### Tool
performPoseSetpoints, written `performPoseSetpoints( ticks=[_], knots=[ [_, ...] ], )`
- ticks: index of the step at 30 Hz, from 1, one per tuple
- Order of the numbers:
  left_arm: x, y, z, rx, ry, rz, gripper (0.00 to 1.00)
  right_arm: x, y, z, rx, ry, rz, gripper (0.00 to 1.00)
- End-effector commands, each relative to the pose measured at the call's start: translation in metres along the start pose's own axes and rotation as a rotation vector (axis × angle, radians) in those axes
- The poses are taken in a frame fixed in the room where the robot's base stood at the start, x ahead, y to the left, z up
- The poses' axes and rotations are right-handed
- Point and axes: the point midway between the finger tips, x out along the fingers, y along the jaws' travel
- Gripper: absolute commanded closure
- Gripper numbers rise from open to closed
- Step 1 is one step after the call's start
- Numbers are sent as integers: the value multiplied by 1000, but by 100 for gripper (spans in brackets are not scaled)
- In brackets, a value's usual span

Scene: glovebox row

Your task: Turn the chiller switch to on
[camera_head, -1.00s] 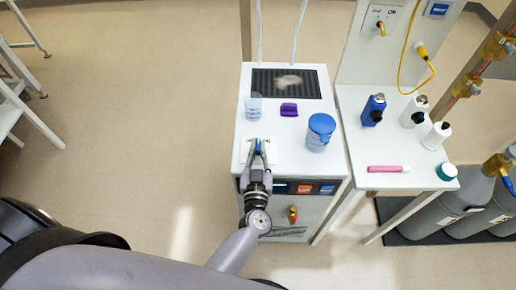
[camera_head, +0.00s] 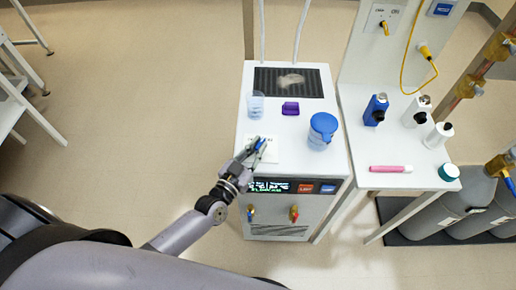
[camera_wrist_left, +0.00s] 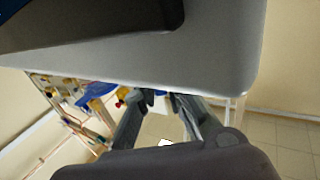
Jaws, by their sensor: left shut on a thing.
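The chiller (camera_head: 312,215) is a white floor-standing cabinet in the middle of the head view. Its switch (camera_head: 260,143) is a small blue lever on a pale label plate (camera_head: 270,155) near the left front edge of the top. My left gripper (camera_head: 255,149) is shut on the switch and covers part of it. The lever slants up to the right. The display (camera_head: 268,186) on the front panel is lit with green and white text. The left wrist view shows the two fingers (camera_wrist_left: 160,98), but the switch cannot be made out there. My right gripper is not in view.
A clear beaker (camera_head: 255,105), a purple block (camera_head: 290,108) and a blue-lidded jug (camera_head: 321,131) stand on the chiller top. A side table (camera_head: 400,150) with bottles adjoins on the right. Open floor (camera_head: 130,120) lies to the left.

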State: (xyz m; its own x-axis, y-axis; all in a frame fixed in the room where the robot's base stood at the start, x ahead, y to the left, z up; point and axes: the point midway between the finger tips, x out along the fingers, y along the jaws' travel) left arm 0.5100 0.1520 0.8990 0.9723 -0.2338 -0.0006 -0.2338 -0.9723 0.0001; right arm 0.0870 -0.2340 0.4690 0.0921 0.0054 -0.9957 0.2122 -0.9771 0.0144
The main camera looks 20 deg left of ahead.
Motion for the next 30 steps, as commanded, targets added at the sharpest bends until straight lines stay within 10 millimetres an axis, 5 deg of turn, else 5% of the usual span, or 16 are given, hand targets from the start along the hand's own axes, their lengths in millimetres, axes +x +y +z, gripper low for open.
performPoseSetpoints(
  ticks=[15, 16, 24, 30],
  knots=[
    [0, 0, 0, -1, 0, 24, 100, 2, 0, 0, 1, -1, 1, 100],
    [0, 0, 0, -1, 0, 24, 88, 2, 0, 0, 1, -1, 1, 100],
    [0, 0, 0, -1, 0, 23, 70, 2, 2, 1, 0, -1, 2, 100],
    [0, 0, 0, 0, 1, 23, 70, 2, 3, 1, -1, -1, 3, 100]
  ],
)
